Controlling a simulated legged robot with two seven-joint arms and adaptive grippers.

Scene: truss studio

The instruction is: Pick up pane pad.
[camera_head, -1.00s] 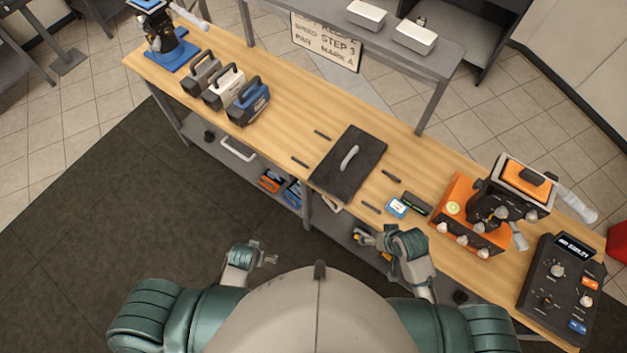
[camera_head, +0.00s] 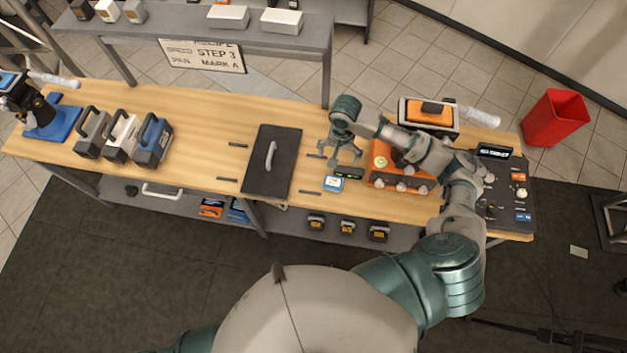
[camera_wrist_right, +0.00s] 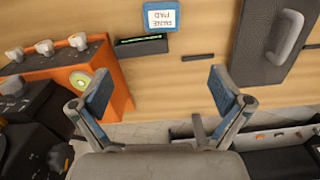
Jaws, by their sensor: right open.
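The pane pad (camera_head: 332,184) is a small white card with a blue border, lying flat on the wooden bench just right of the dark board. In the right wrist view the pane pad (camera_wrist_right: 162,17) shows its printed label upside down at the top edge, ahead of the fingers. My right gripper (camera_head: 345,162) hangs over the bench near the pad. Its fingers (camera_wrist_right: 160,84) are wide apart with nothing between them, and the pad lies beyond the fingertips. My left gripper is out of view.
The black board with a grey handle (camera_head: 272,148) lies left of the pad. A dark device with a green display (camera_head: 349,172) lies close beside the pad. The orange machine (camera_head: 385,180) stands to the right, under my arm. Several thin dark strips lie around the board.

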